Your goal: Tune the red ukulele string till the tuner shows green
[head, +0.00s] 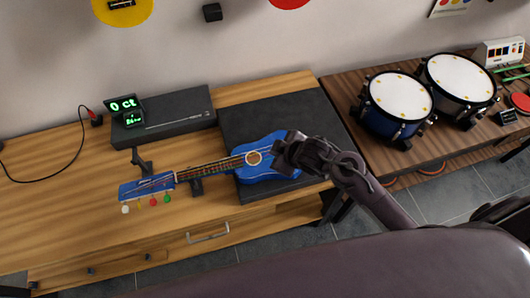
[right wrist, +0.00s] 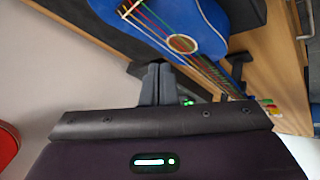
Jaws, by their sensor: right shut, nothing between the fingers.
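The blue ukulele (head: 263,172) lies with its body on a black mat (head: 240,120) and its neck pointing left. Its headstock (head: 146,187) carries coloured pegs along the near edge, among them a red peg (head: 153,202) and a green peg (head: 167,199). The tuner display (head: 124,105) reads "0 ct" in green, with a small green-lit panel below it. My right gripper (head: 284,153) is over the right part of the ukulele body, away from the pegs. In the right wrist view its fingers (right wrist: 161,84) are together and empty, with the ukulele (right wrist: 203,28) beyond. My left gripper is out of view.
A long dark box (head: 180,112) stands behind the neck. A dark stand (head: 142,160) rises near the headstock and a support (head: 196,187) sits under the neck. Two drums (head: 398,100) stand on the table to the right. The wooden table's left side is mostly clear.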

